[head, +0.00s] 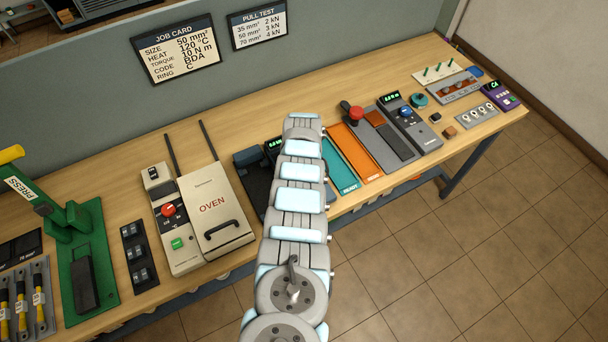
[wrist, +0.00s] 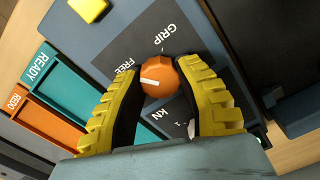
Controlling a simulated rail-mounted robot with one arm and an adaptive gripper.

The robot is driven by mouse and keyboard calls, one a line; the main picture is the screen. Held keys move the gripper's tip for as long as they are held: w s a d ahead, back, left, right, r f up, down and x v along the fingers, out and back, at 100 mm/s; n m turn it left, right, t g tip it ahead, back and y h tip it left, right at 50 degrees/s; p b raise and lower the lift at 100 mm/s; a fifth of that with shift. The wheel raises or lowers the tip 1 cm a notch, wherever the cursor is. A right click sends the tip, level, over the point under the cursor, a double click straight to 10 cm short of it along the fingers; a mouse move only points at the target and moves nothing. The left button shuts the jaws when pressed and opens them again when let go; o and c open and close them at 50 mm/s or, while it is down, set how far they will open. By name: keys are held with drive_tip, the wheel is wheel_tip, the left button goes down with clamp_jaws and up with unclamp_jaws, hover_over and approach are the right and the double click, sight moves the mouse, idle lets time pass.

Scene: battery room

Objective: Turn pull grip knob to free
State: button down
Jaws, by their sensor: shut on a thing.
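The orange grip knob (wrist: 165,74) stands on a dark panel with the printed words GRIP and FREE beside it. Its white pointer mark lies toward the left in the wrist view, close to the word FREE; whether it is exactly in line I cannot tell. My gripper (wrist: 157,78) has its yellow-backed fingers on either side of the knob, shut on it. In the head view my arm hides the knob and my gripper; only part of the dark pull tester (head: 250,158) shows beside the arm.
The teal READY tray (wrist: 65,90) and orange REDO tray (wrist: 45,118) lie left of the panel. A yellow block (wrist: 88,8) is at the top. The oven (head: 212,205) stands left of my arm in the head view; a red-knobbed unit (head: 356,114) is to the right.

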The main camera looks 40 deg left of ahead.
drive_tip(key=shift+n, duration=0.8)
drive_tip(key=c, duration=0.6)
unclamp_jaws()
drive_tip(key=shift+d+f, duration=0.1)
drive_tip(key=shift+d, duration=0.05)
drive_tip(key=shift+r, duration=6.05)
